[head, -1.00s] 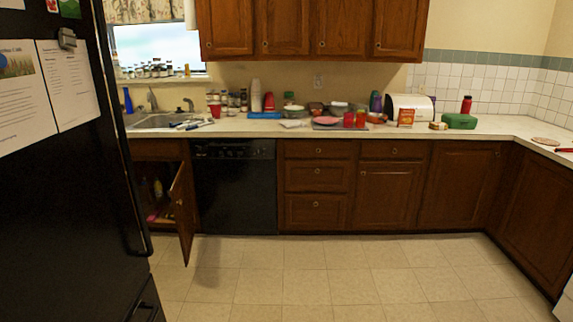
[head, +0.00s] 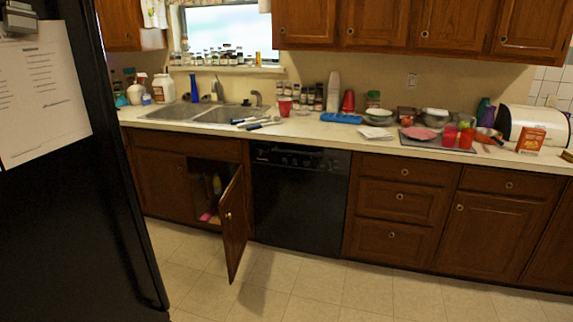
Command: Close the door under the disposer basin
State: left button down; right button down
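The open cabinet door (head: 233,222) is brown wood with a small round knob. It stands swung out into the room from the opening under the sink, hinged on the right side of that opening. Bottles and a pink item show inside the dark cabinet (head: 208,190). The double-basin sink (head: 215,114) is set in the counter above. The cabinet door left of the opening (head: 163,186) is shut. Neither of my grippers is in view.
A black refrigerator (head: 75,190) fills the left side, near me. A black dishwasher (head: 300,200) stands right of the open door. The counter (head: 330,134) holds many items. The tiled floor (head: 270,280) in front is clear.

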aim_at(232, 205)
jog(key=i+u, duration=0.3)
jog(key=i+l+u, duration=0.3)
jog(key=i+l+z, duration=0.15)
jog(key=i+l, duration=0.95)
